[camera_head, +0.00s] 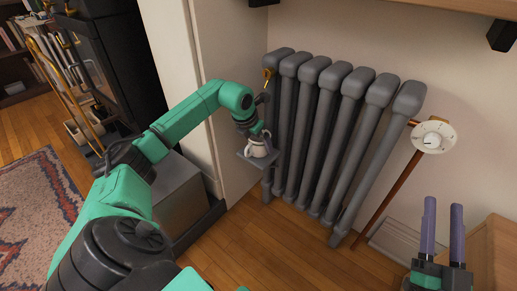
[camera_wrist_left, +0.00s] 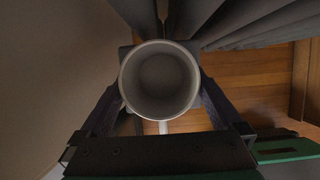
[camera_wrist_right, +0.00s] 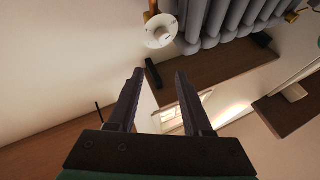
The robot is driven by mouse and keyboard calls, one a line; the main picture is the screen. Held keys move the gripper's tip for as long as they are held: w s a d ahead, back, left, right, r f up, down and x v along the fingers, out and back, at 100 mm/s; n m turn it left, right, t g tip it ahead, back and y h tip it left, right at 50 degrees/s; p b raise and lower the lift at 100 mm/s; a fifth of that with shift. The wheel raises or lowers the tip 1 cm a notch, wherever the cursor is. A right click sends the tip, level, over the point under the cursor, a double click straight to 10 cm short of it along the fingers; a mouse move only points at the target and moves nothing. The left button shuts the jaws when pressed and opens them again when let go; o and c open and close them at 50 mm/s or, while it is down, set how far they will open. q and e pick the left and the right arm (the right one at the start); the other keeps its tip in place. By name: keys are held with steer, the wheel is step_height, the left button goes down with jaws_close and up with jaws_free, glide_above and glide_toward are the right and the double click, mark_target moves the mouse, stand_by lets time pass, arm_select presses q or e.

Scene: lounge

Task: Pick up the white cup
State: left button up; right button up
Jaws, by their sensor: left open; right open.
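Whether the fingers touch the cup's sides I cannot tell. The cup partly hides the fingertips in the left wrist view. My right gripper (camera_head: 442,203) is open and empty at the lower right, far from the cup; it also shows in the right wrist view (camera_wrist_right: 160,75).
The grey radiator (camera_head: 340,120) stands just right of the cup. A cream wall panel (camera_head: 200,60) is close on its left. A round white dial (camera_head: 433,136) on a copper pipe is at the right. A wooden cabinet (camera_head: 497,255) is beside my right gripper.

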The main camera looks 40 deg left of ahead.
arm_select(q)
steer(key=shift+f, duration=0.2)
steer(key=c, duration=1.4)
steer(key=shift+r, duration=0.1)
